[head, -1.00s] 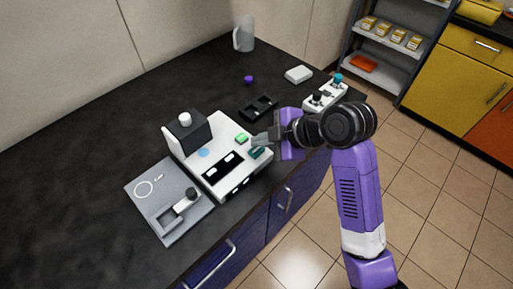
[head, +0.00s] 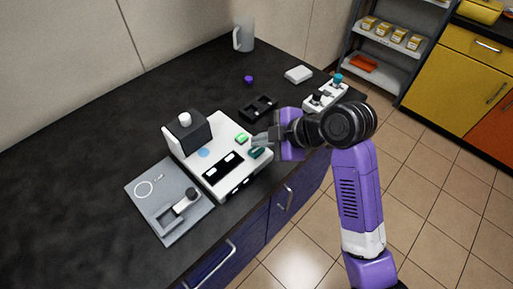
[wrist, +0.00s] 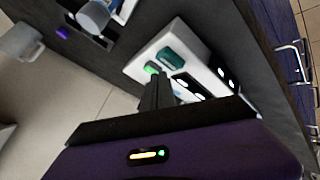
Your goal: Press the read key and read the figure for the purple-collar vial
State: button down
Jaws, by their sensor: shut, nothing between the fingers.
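A white reader (head: 208,185) stands on the dark bench, with a bright green key (head: 242,138) and a dark teal key (head: 256,153) near its right end. Its dark panels (head: 223,166) carry small white patches; no figure is legible. My gripper (head: 256,141) is shut and empty, its tips close by the two keys. In the wrist view my shut fingers (wrist: 152,84) point at the green key (wrist: 151,68), with the teal key (wrist: 172,57) beside it; contact cannot be told. A small purple object (head: 248,79) sits farther back; I cannot tell whether it is the purple-collar vial.
A grey plate (head: 148,210) with a small fixture lies left. A black rack (head: 259,109), white box (head: 298,75), white tray with small items (head: 322,98) and a mug (head: 244,36) stand behind. Bench left is clear.

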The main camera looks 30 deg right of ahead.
aim_at(260, 151)
jog(key=shift+f, duration=0.1)
jog(key=shift+f, duration=0.3)
jog(key=shift+f+b, duration=0.45)
jog(key=shift+b, duration=0.05)
dwell(0.8)
jog(key=shift+r, duration=0.1)
jog(key=shift+r+p, duration=0.75)
jog(key=shift+p, duration=0.05)
jog(key=shift+r, duration=0.1)
notch_tip(260, 151, up, 5)
jog(key=p, duration=0.4)
dwell(0.9)
